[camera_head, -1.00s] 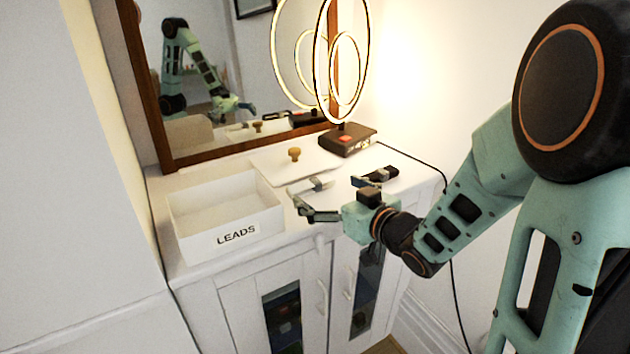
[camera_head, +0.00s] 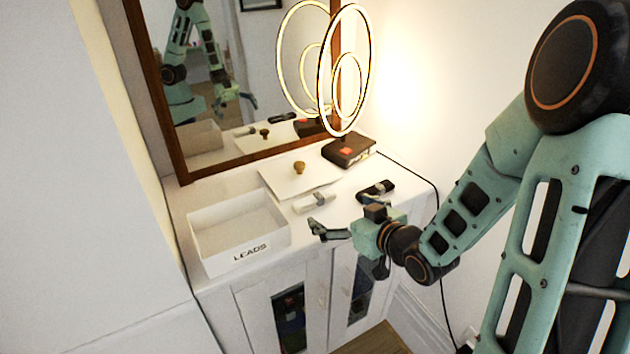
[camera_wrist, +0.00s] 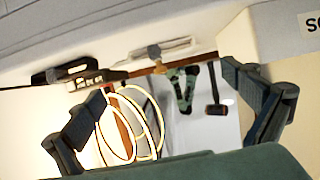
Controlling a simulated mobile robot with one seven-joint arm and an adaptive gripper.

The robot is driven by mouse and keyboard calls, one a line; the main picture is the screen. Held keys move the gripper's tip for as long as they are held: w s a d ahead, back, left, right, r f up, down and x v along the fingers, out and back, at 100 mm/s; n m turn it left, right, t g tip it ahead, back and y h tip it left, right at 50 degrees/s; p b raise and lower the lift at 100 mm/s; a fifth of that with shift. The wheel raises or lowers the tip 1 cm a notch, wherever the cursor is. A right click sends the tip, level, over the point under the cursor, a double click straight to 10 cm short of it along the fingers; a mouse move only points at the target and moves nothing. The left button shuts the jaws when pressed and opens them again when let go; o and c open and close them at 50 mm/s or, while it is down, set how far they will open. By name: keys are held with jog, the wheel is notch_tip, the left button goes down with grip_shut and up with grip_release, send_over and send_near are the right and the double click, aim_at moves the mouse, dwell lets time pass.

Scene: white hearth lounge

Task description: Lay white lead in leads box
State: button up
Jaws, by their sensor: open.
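The white lead (camera_head: 315,203), a small pale bundle with a grey band, lies on the white cabinet top. The open white leads box (camera_head: 240,258), with LEADS on its front, stands to its left and looks empty. My gripper (camera_head: 335,243) is open and empty at the cabinet's front edge, in front of the white lead and apart from it. In the wrist view my gripper's fingers (camera_wrist: 165,85) are spread wide with nothing between them. Part of the labelled box (camera_wrist: 285,28) shows upside down at upper right there.
A black lead (camera_head: 376,190) lies right of the white one. Behind are a white panel with a wooden knob (camera_head: 299,168) and a dark box with an orange mark (camera_head: 348,152). A ring lamp (camera_head: 322,70) and mirror (camera_head: 225,130) stand at the back.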

aim_at(316, 200)
jog(key=shift+s+a+r+p, duration=0.15)
jog(key=shift+r+p, duration=0.25)
jog(key=shift+p, duration=0.35)
jog(key=shift+w+a+f+g, duration=0.25)
jog(key=shift+a+f+g, duration=0.05)
jog(key=shift+f, duration=0.05)
jog(key=x, duration=1)
jog(key=shift+w+d, duration=0.1)
jog(key=shift+d, duration=0.05)
jog(key=c, duration=1.1)
jog(key=shift+c, duration=0.2)
